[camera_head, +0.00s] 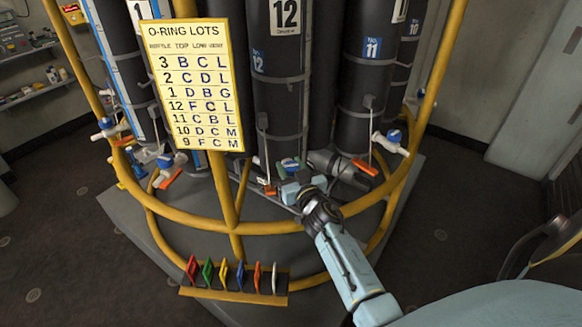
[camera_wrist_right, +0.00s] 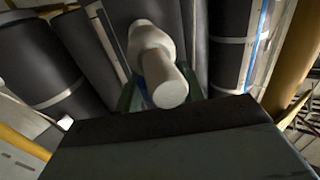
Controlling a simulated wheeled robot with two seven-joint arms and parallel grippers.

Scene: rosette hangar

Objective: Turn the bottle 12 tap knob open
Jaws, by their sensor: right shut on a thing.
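Bottle 12 (camera_head: 284,90) is a tall dark cylinder with a white "12" label, upright at the center of the head view. Its tap knob (camera_head: 290,163) is blue, low on the bottle's front. My right gripper (camera_head: 291,178) reaches up from the lower right and is shut on this knob, hiding much of it. In the right wrist view a white tap spout (camera_wrist_right: 160,70) stands just beyond the gripper's dark body (camera_wrist_right: 180,140). A little blue shows behind the spout; the knob's exact angle cannot be told. My left gripper is not in view.
A yellow rail (camera_head: 270,228) curves around the bottles, close under my right arm. A yellow "O-ring lots" board (camera_head: 193,85) hangs at left. Bottle 11's tap (camera_head: 391,141) is to the right. A rack with colored tags (camera_head: 235,292) sits at the front. Open floor lies right.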

